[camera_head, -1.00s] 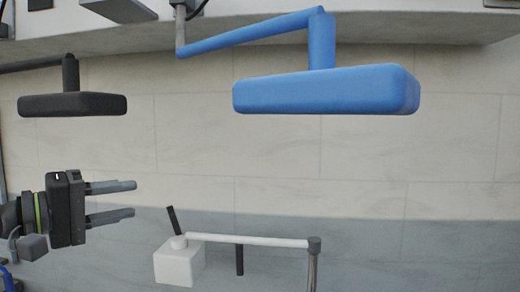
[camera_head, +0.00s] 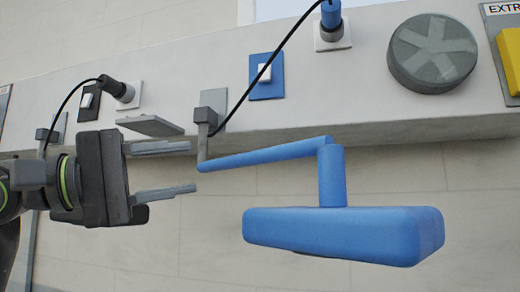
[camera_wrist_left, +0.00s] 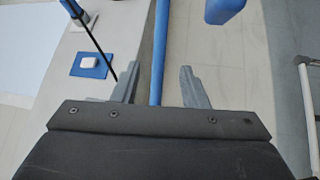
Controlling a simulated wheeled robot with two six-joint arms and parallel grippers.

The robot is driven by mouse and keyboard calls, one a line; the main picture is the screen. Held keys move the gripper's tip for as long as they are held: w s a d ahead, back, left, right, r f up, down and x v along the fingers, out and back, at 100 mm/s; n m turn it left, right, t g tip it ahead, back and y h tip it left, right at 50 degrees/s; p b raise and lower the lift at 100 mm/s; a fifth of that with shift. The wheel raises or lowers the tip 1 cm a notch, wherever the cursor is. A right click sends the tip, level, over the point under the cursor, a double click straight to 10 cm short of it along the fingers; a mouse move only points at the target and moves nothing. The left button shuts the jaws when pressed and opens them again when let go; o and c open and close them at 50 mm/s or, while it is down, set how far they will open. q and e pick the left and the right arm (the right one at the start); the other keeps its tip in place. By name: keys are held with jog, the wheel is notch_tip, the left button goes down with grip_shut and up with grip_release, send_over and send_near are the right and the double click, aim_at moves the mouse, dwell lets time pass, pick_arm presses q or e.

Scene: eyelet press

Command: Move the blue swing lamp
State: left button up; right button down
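The blue swing lamp (camera_head: 340,232) hangs from a blue arm that runs left to a grey wall pivot under the ledge. Its head is a long blue bar in the head view. My left gripper (camera_head: 195,168) is open, its two fingers pointing right toward the pivot end of the lamp's arm. In the left wrist view the blue lamp arm (camera_wrist_left: 160,50) runs up between the two open fingertips (camera_wrist_left: 158,80), and the lamp head (camera_wrist_left: 222,10) shows at the top. My right gripper is not in view.
A blue switch (camera_head: 265,75), a plugged black cable (camera_head: 270,62), a grey round knob (camera_head: 433,52) and a yellow block (camera_head: 510,60) sit on the ledge above. A grey flat plate (camera_head: 150,126) juts out close above my left gripper. A white jointed arm (camera_wrist_left: 307,85) shows at right in the wrist view.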

aim_at(239, 161)
pick_arm(q)
jog(key=p+x, duration=0.4)
jog(key=x, duration=0.8)
jog(key=shift+w+d, duration=0.1)
jog(key=shift+d, duration=0.05)
grip_shut()
